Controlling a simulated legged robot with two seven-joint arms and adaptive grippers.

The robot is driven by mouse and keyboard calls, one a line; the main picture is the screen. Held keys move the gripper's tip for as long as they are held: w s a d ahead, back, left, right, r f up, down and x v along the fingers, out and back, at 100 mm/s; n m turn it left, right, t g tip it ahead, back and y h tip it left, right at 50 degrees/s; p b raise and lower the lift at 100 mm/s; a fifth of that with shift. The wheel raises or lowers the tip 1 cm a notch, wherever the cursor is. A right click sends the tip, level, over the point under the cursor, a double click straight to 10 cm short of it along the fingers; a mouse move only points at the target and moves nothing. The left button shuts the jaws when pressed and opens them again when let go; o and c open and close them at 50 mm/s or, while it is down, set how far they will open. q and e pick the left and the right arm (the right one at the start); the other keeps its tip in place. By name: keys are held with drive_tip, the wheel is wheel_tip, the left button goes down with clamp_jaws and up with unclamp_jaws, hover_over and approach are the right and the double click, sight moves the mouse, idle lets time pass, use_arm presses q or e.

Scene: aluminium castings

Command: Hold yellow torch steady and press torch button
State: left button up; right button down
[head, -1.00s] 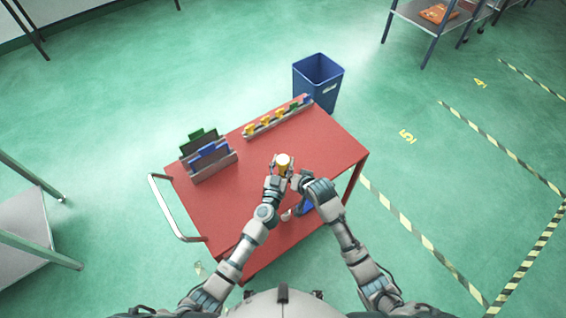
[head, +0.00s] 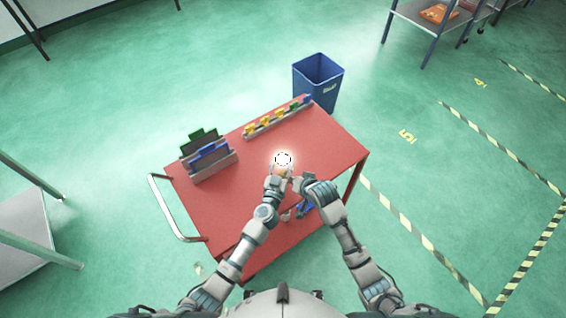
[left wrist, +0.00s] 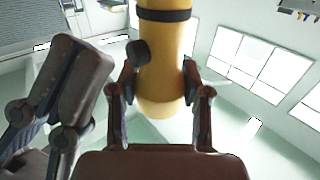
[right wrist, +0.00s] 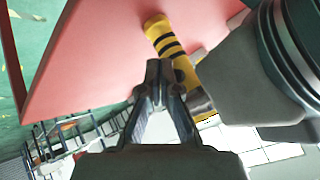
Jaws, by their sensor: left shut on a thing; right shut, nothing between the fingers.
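The yellow torch (left wrist: 166,70) is held by my left gripper (left wrist: 160,92), whose fingers close on either side of it. A dark round button (left wrist: 138,52) stands out from the torch's side. In the head view the torch's end (head: 283,159) glows white above the red cart. My right gripper (right wrist: 158,72) is shut and empty beside the torch, which shows black bands in the right wrist view (right wrist: 164,38). In the left wrist view the right gripper (left wrist: 84,72) is left of the button, with a small gap between them.
The red cart (head: 325,150) lies under both grippers. A grey holder with green and blue pieces (head: 210,160) and a rail of coloured pieces (head: 277,119) stand on it. A blue bin (head: 318,85) stands behind the cart.

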drive_tip(key=s+d, duration=0.3)
drive_tip(key=s, duration=0.2)
drive_tip(key=shift+d, duration=0.3)
idle(0.4)
use_arm(q)
drive_tip(key=o, duration=1.4)
drive_tip(key=shift+c, duration=0.2)
